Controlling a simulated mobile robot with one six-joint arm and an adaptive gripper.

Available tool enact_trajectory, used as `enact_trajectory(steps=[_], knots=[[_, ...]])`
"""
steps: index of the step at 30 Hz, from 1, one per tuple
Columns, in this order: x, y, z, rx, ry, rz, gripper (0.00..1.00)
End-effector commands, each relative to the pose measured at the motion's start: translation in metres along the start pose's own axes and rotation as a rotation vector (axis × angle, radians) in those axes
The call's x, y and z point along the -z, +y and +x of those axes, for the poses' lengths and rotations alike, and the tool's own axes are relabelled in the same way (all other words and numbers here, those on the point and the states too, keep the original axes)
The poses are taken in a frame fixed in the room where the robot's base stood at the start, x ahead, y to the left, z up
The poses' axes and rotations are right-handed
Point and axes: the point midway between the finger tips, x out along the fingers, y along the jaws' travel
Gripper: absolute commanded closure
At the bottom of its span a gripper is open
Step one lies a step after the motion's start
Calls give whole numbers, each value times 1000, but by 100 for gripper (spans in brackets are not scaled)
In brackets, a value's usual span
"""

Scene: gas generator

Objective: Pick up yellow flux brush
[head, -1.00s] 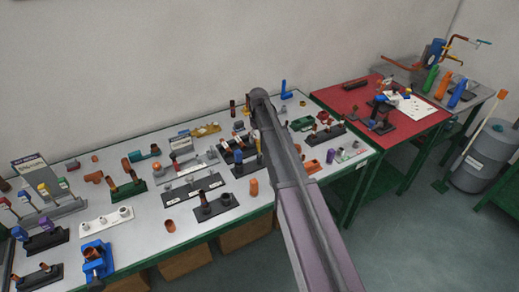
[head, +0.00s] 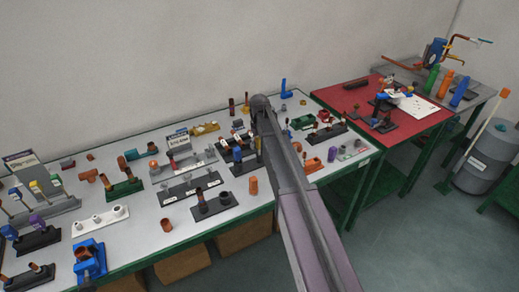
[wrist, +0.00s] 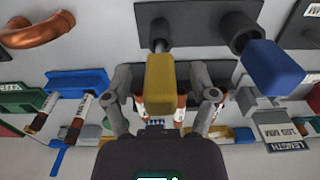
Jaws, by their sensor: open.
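The yellow flux brush (wrist: 160,84) has a yellow block handle and a grey rod going into a black holder (wrist: 187,25), seen in the wrist view. My gripper (wrist: 161,97) is open, with one finger on each side of the yellow handle and visible gaps between. Neither finger appears to touch it. In the head view the yellow brush (head: 258,143) shows only as a small part beside my arm, and my gripper is hidden behind the arm.
Blue (wrist: 77,83) and green racks lie left, and a labelled sign (wrist: 282,130) stands right. The grey table (head: 150,225) is crowded with fittings.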

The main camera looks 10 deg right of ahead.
Motion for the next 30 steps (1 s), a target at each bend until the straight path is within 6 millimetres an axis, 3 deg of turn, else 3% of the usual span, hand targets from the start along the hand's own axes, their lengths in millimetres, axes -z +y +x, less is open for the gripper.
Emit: enact_trajectory(steps=[22, 27, 30], knots=[[0, -1, 5, 0, 0, -1, 26], [0, -1, 5, 0, 0, -1, 76], [0, -1, 5, 0, 0, -2, 100]])
